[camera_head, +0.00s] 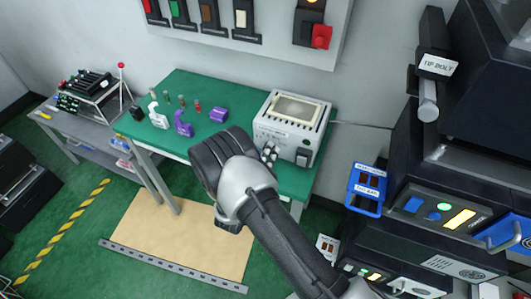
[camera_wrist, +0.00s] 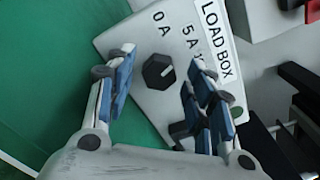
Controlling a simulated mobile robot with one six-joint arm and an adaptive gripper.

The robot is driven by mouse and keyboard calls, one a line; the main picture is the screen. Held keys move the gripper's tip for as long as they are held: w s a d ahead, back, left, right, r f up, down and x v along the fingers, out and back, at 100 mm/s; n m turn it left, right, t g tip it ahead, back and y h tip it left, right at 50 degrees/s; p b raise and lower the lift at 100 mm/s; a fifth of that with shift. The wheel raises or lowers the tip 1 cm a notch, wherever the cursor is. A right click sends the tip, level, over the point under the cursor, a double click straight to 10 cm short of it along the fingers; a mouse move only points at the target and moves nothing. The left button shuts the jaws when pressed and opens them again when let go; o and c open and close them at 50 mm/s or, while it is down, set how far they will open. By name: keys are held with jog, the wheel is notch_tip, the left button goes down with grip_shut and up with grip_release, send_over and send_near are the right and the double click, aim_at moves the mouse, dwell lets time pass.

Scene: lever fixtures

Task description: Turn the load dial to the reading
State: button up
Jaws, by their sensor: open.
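In the wrist view a pale panel labelled LOAD BOX (camera_wrist: 185,45) carries a black dial (camera_wrist: 158,71) with a faceted knob. The marks "0 A" and "5 A" are printed near the dial; I cannot make out where its pointer stands. My gripper (camera_wrist: 162,62) is open, with one blue-padded finger left of the dial and the other to its right. The dial appears in the gap between the fingers, and I see no contact.
A white instrument (camera_head: 288,128) stands at the bench's right end, close by my gripper. Purple and white items (camera_head: 183,124) and small bottles stand on the green bench (camera_head: 190,85). A dark machine (camera_head: 450,200) with a blue holder (camera_head: 367,190) is at the right.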

jog(key=v, duration=1.1)
jog(key=shift+s, duration=0.3)
jog(key=shift+a, duration=0.1)
